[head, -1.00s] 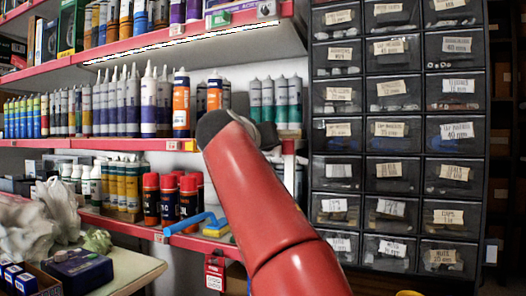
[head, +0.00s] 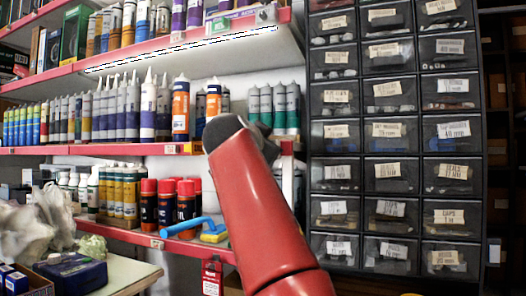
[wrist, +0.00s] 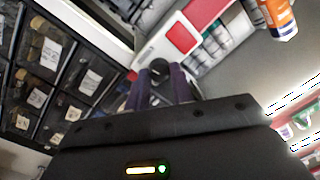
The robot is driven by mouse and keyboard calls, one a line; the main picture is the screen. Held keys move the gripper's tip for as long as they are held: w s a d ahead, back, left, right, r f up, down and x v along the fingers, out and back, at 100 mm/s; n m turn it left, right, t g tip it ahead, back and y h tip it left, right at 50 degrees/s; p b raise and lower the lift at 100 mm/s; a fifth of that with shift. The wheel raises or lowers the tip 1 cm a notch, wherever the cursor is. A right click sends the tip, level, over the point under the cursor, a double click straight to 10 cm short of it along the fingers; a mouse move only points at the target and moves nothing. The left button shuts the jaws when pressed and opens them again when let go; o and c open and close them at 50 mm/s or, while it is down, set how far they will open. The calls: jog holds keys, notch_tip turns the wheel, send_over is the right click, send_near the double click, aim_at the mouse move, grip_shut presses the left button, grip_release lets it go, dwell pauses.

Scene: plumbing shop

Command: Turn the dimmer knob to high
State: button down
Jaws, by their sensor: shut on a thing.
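A dark round knob (wrist: 159,66) shows in the wrist view between the fingertips of my gripper (wrist: 158,80), beside the shelf's white and red edge. The two fingers stand on either side of it and are closed on it. Which way the knob points cannot be made out. In the head view my red arm covers the gripper and the knob, near the right end of the middle shelf (head: 130,150). A small grey box with a dark round part (head: 266,14) sits on the upper shelf's edge; I cannot tell what it is.
A lit strip (head: 180,48) runs under the upper shelf. Cartridges (head: 162,108) crowd the middle shelf left of my arm. A black drawer cabinet (head: 400,150) stands close on the right. Red-capped cans (head: 149,205) and a blue-handled tool (head: 187,227) are on the lower shelf.

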jog(key=shift+f+m+b, duration=0.2)
jog(key=shift+m+b, duration=0.1)
jog(key=shift+m, duration=0.7)
jog(key=c, duration=1.2)
grip_release()
jog(key=shift+r, duration=0.1)
jog(key=b+v, duration=0.3)
jog(key=v, duration=0.4)
jog(key=shift+s, duration=0.4)
jog(key=shift+a, duration=0.1)
